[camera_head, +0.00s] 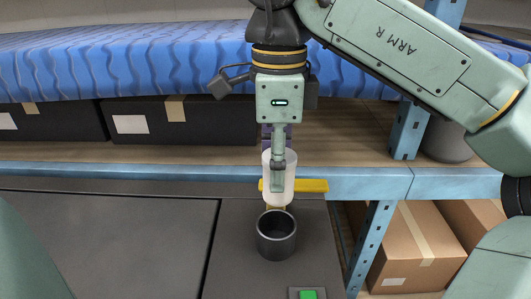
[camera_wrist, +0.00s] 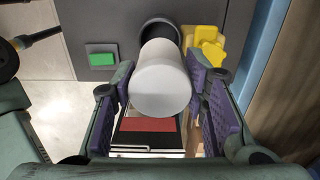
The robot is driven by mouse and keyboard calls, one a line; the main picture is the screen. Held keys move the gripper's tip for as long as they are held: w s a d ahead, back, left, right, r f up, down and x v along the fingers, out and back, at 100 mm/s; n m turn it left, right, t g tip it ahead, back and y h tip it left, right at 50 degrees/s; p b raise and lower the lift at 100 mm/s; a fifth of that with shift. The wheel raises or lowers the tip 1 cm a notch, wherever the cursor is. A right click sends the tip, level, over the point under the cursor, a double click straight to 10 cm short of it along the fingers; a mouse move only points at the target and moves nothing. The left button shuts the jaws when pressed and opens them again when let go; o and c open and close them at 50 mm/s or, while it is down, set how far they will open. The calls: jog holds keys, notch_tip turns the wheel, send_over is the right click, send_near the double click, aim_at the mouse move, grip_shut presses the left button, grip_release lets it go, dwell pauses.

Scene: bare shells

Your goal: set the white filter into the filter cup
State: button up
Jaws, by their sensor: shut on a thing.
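The white filter (camera_head: 285,200) is a pale upright cylinder. My gripper (camera_head: 278,183) is shut on it, with one finger across its front in the head view. In the wrist view the filter (camera_wrist: 160,88) sits between the purple finger pads of my gripper (camera_wrist: 163,95). The filter cup (camera_head: 276,245) is a dark, open-topped cup standing on the dark counter. The filter's lower end shows just above the cup's rim in the head view. In the wrist view the filter hides much of the cup (camera_wrist: 160,27), so I cannot tell how well they line up.
A yellow part (camera_head: 312,185) is behind the filter and beside the cup in the wrist view (camera_wrist: 207,45). A green button (camera_head: 307,294) is near the cup. A blue-edged shelf (camera_head: 120,170) with black boxes (camera_head: 155,120) stands behind. Cardboard boxes (camera_head: 415,245) sit at right.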

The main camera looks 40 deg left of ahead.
aim_at(275, 201)
jog(key=shift+f+b, duration=1.9)
jog(key=shift+f, duration=1)
jog(key=shift+f+b, duration=0.6)
jog(key=shift+f, duration=0.7)
jog(key=o, duration=1.2)
jog(key=shift+r, duration=0.1)
jog(key=shift+c, duration=0.9)
jog(key=shift+o, duration=0.5)
jog(key=shift+r, duration=0.15)
